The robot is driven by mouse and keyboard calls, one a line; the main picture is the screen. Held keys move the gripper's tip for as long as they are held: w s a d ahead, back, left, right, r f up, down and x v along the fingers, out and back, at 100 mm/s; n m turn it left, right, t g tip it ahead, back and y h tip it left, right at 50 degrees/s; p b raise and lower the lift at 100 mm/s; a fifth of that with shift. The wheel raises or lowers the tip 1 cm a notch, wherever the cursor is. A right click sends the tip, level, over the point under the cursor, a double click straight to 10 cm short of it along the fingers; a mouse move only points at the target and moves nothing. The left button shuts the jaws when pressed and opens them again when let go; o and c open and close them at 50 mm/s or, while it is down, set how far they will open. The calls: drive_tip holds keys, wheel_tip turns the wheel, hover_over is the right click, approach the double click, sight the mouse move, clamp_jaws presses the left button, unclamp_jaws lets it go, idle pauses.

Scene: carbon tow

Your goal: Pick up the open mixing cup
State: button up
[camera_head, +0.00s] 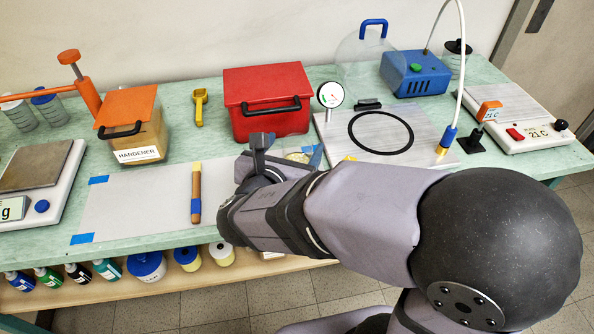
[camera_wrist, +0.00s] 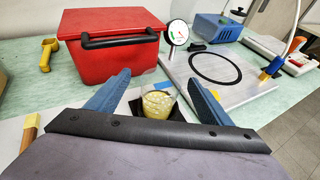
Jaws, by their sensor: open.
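The open mixing cup (camera_wrist: 158,104) is clear, holds something pale yellow, and stands upright on a dark pad (camera_wrist: 182,111) in the wrist view. In the head view a small part of the cup (camera_head: 298,156) shows behind my arm; the rest is hidden. My gripper (camera_wrist: 159,80) is open, with one blue finger on each side of the cup in the picture. I cannot tell whether either finger touches it. In the head view my gripper (camera_head: 287,150) is partly hidden by my wrist.
A red lidded box (camera_head: 268,105) stands just behind the gripper. A metal plate with a black ring (camera_head: 381,132) and a round dial gauge (camera_head: 331,94) are to the right. A brown-and-blue stick (camera_head: 196,192) lies on the pale sheet (camera_head: 140,202) at left. A hardener box (camera_head: 131,125) stands behind the sheet.

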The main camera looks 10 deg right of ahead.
sight(301, 146)
drive_tip(key=shift+s+f+b, duration=0.15)
drive_tip(key=shift+f, duration=0.4)
drive_tip(key=shift+s+f+b, duration=0.15)
drive_tip(key=shift+f, duration=0.4)
drive_tip(key=shift+x, duration=3.65)
drive_tip(key=shift+f, duration=0.1)
drive_tip(key=shift+c, duration=0.7)
drive_tip(key=c, duration=1)
